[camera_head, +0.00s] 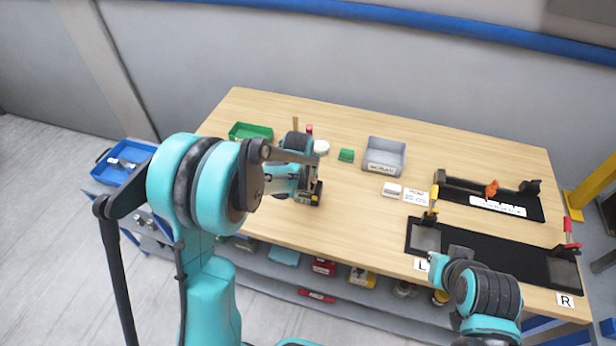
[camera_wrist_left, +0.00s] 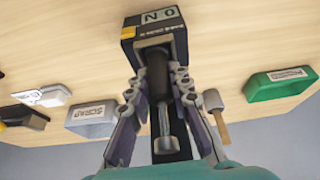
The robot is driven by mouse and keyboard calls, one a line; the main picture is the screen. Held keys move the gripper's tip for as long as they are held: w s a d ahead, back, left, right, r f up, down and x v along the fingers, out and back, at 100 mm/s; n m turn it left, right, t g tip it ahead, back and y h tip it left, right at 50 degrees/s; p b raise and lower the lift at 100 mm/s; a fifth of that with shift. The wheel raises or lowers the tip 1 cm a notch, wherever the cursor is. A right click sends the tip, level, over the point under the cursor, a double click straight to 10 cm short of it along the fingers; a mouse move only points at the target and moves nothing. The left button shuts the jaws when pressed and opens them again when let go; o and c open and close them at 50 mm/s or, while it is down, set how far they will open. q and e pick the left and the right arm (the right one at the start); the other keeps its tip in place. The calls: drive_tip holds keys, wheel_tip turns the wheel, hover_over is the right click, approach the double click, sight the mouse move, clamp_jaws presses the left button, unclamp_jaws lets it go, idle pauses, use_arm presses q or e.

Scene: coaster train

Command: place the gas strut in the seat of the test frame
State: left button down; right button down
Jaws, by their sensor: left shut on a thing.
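The gas strut shows in the left wrist view as a dark cylinder (camera_wrist_left: 157,78) with a silver rod (camera_wrist_left: 164,122) and a round end. My left gripper (camera_wrist_left: 162,84) is shut around its dark body. The cylinder's far end meets the recess of a dark box (camera_wrist_left: 152,38) with a white label, which looks like the test frame. I cannot tell whether the strut is fully seated. In the head view my left gripper (camera_head: 309,178) is at this black and yellow box (camera_head: 315,198). My right gripper (camera_head: 457,254) is over the front black mat, its fingers unclear.
A white box (camera_head: 391,189) lies right of centre. A black mat with clamps (camera_head: 490,258) and a black fixture with an orange part (camera_head: 492,189) fill the right side. Bare table lies between.

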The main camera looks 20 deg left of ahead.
use_arm(q)
drive_tip(key=c, duration=1.4)
unclamp_jaws()
drive_tip(key=shift+f, duration=0.15)
drive_tip(key=shift+s+r+p, duration=0.1)
drive_tip(key=shift+r+p, duration=0.2)
drive_tip(key=shift+r, duration=0.25)
drive_tip(key=p+v, duration=0.2)
drive_tip(key=v, duration=0.9)
drive_tip(key=s+r+t, duration=0.1)
drive_tip(key=s+r, duration=0.1)
drive_tip(key=s, duration=0.8)
drive_tip(key=s+r+t, duration=0.1)
drive_tip(key=s+r, duration=0.2)
drive_tip(key=s, duration=0.8)
drive_tip(key=shift+s+r+t, duration=0.15)
drive_tip(key=shift+r+t, duration=0.05)
drive_tip(key=shift+t, duration=0.1)
drive_tip(key=shift+a, duration=0.1)
